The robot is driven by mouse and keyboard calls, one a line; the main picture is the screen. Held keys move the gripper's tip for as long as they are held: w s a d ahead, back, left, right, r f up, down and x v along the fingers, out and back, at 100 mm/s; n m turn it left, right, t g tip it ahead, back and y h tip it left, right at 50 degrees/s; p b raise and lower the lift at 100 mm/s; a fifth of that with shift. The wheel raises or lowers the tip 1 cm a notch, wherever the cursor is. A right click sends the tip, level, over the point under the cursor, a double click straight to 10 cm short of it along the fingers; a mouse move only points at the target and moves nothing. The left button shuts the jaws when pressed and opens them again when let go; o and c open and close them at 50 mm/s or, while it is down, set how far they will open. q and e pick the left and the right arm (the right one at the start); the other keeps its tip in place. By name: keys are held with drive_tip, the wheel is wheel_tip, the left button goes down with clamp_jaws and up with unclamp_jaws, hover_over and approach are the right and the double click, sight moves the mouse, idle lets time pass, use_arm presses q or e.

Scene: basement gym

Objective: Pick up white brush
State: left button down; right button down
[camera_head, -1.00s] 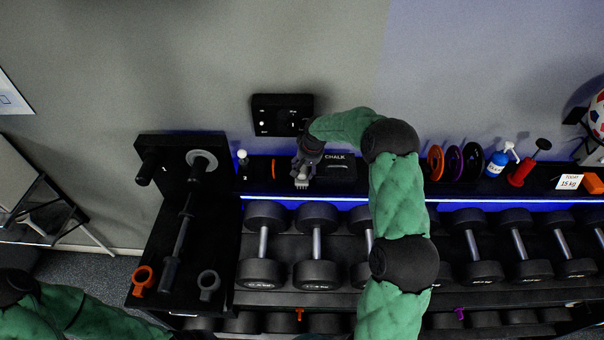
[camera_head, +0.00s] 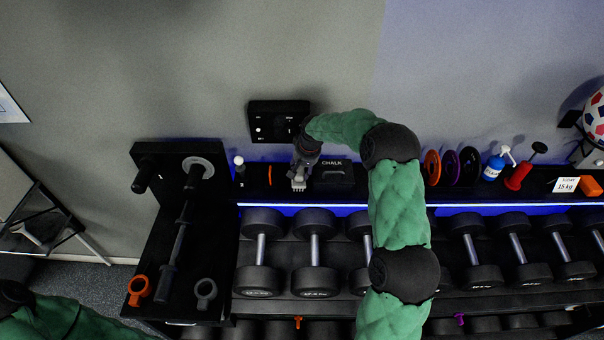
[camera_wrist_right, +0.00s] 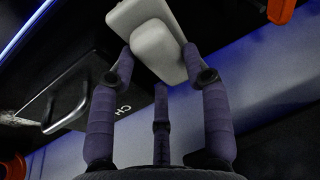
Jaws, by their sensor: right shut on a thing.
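The white brush (camera_wrist_right: 155,45) shows pale and block-shaped between the fingertips in the right wrist view. My right gripper (camera_wrist_right: 157,62) is shut on it, with fingers on either side. In the head view the brush (camera_head: 298,184) hangs below my right gripper (camera_head: 300,170), its bristle end facing down, at the shelf beside the black chalk box (camera_head: 333,174). I cannot tell whether the brush touches the shelf. My left arm enters at the lower left of the head view, but its gripper is out of frame.
An orange ring (camera_head: 270,175) stands left of the brush. Dumbbells (camera_head: 315,250) fill the rack below. Coloured discs (camera_head: 451,167), a blue spray bottle (camera_head: 494,165) and a red item (camera_head: 518,177) stand to the right on the shelf. A black wall panel (camera_head: 279,121) is behind.

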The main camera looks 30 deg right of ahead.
drive_tip(key=s+r, duration=0.1)
drive_tip(key=r, duration=0.1)
drive_tip(key=s+d+r, duration=0.1)
drive_tip(key=s+r, duration=0.1)
drive_tip(key=s+d+r, duration=0.1)
drive_tip(key=r, duration=0.1)
drive_tip(key=shift+s+r+b, duration=0.2)
drive_tip(key=shift+r+b, duration=0.05)
drive_tip(key=shift+b, duration=0.15)
drive_tip(key=s+d+r+b, duration=0.1)
drive_tip(key=s+d+r, duration=0.2)
drive_tip(key=s, duration=0.5)
drive_tip(key=shift+s+d+r, duration=0.2)
drive_tip(key=shift+s+r, duration=0.05)
drive_tip(key=shift+r, duration=0.3)
drive_tip(key=c, duration=1.2)
unclamp_jaws()
drive_tip(key=shift+c, duration=0.2)
drive_tip(key=c, duration=0.4)
drive_tip(key=shift+o, duration=0.2)
drive_tip(key=shift+d, duration=0.1)
